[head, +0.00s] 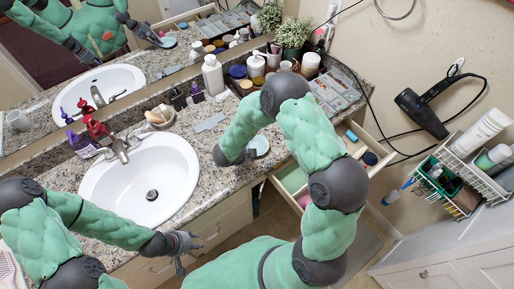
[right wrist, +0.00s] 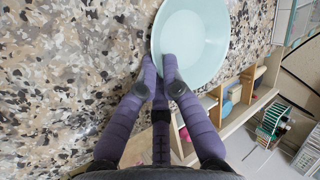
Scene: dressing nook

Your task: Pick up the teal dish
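The teal dish (head: 260,146) is a small round shallow dish at the front edge of the granite counter, right of the sink. In the right wrist view the dish (right wrist: 195,35) fills the upper middle, large and close. My right gripper (right wrist: 159,62) has its fingertips close together at the dish's near-left rim, one outside it and one inside, pinching the rim. Whether the dish touches the counter I cannot tell. My right arm hides most of this gripper in the head view. My left gripper (head: 190,260) is open and empty, low in front of the counter.
The white sink (head: 185,165) lies left of the dish. An open drawer (head: 345,160) with several items stands below the counter edge. Bottles, jars and a plant (head: 292,33) crowd the back by the mirror. A hair dryer (head: 425,110) and wire basket (head: 450,175) hang on the right wall.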

